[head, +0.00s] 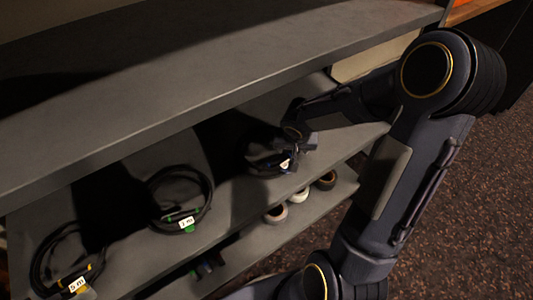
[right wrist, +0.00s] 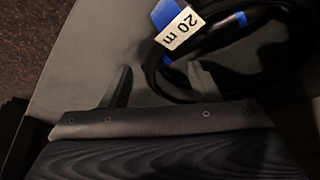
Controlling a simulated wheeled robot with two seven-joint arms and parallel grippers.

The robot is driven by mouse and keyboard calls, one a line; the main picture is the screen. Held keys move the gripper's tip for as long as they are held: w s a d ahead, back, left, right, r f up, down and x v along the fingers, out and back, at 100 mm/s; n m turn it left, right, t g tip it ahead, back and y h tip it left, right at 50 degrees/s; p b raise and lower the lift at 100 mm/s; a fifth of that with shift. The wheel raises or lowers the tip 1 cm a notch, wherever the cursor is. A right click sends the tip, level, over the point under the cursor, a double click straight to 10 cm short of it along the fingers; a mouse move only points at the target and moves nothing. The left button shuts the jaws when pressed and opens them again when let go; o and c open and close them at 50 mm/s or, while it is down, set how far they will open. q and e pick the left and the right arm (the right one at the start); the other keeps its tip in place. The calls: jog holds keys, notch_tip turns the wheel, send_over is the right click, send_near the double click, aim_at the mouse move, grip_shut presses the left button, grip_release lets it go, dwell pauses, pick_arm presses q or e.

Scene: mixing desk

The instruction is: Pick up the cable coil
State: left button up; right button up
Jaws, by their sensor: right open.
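Three black cable coils lie on the grey shelf in the head view. One coil with a "5 m" tag (head: 46,262) is at the far left. One with a "1 m" tag (head: 207,190) and green bands is in the middle. The third coil (head: 260,160) is at the right, partly hidden under my right gripper (head: 300,140). The right wrist view shows this coil (right wrist: 262,62) with a "20 m" tag and blue bands. My right gripper's two fingers (right wrist: 161,86) are apart, with one fingertip by the coil's edge. My left gripper is not in view.
The grey shelf board (head: 240,205) holding the coils sits below a wider grey top (head: 200,85). A lower shelf (head: 310,210) holds several tape rolls (head: 298,195). Brown speckled carpet (head: 470,200) lies at the right.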

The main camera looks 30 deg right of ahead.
jog(key=shift+x, duration=0.75)
grip_shut()
jog(key=shift+r, duration=0.1)
jog(key=shift+r, duration=0.1)
